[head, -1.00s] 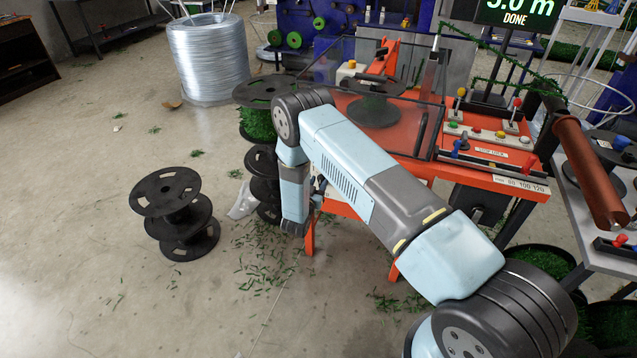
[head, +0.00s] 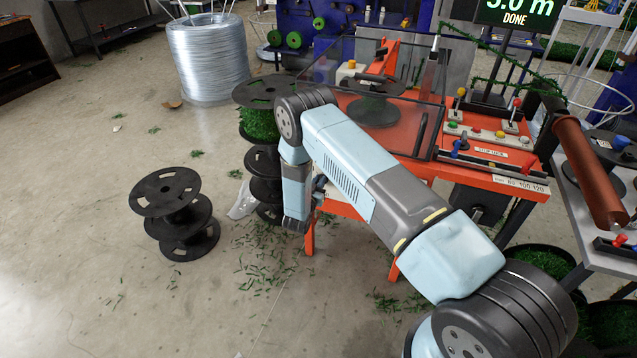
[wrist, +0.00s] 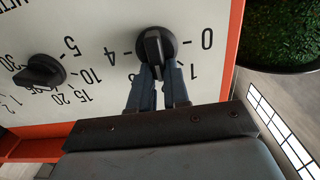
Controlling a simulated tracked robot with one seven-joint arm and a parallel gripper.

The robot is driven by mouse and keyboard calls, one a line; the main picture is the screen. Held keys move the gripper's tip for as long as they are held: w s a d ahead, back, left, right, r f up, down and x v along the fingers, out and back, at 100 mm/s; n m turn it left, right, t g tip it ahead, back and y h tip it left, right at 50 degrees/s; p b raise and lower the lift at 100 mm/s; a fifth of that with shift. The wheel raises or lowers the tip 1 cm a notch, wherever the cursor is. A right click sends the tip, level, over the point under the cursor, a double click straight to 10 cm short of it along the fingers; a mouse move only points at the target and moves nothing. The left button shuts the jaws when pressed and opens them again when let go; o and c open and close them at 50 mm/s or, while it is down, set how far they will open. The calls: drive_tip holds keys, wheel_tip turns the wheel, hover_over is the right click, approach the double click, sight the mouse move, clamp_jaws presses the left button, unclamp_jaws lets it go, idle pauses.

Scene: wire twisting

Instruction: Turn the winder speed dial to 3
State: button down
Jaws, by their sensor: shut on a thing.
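In the wrist view, which shows the panel upside down, a black round dial (wrist: 155,43) with a raised grip bar sits on a white panel (wrist: 100,20). The bar lies nearly upright in the picture. The numbers 0 and 1 show to its right and 4 to its left; the marks between are hidden behind my fingers. My gripper (wrist: 158,72) is shut on the dial's bar, one finger at each side. Which number the dial points at cannot be read. In the head view my arm reaches down beside the orange machine (head: 400,150), and the dial is hidden.
A second black knob (wrist: 40,70), with a scale of 5, 10, 15 and 20, sits left of the dial. Black spools (head: 172,210) stand on the floor left of my arm. A display (head: 515,12) reads DONE. Open floor lies at the left.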

drive_tip(key=shift+m, duration=0.3)
drive_tip(key=shift+s+d+f+m, duration=0.1)
drive_tip(key=shift+d+m, duration=0.15)
drive_tip(key=shift+m, duration=1.1)
drive_tip(key=shift+s+d+f+m, duration=0.15)
drive_tip(key=shift+d+m, duration=0.1)
drive_tip(key=shift+m, duration=1.15)
drive_tip(key=shift+s+d+f+m, duration=0.1)
drive_tip(key=shift+d+m, duration=0.15)
drive_tip(key=shift+m, duration=1.1)
drive_tip(key=c, duration=1.1)
unclamp_jaws()
drive_tip(key=shift+a, duration=0.1)
drive_tip(key=v, duration=1.3)
drive_tip(key=shift+s, duration=0.3)
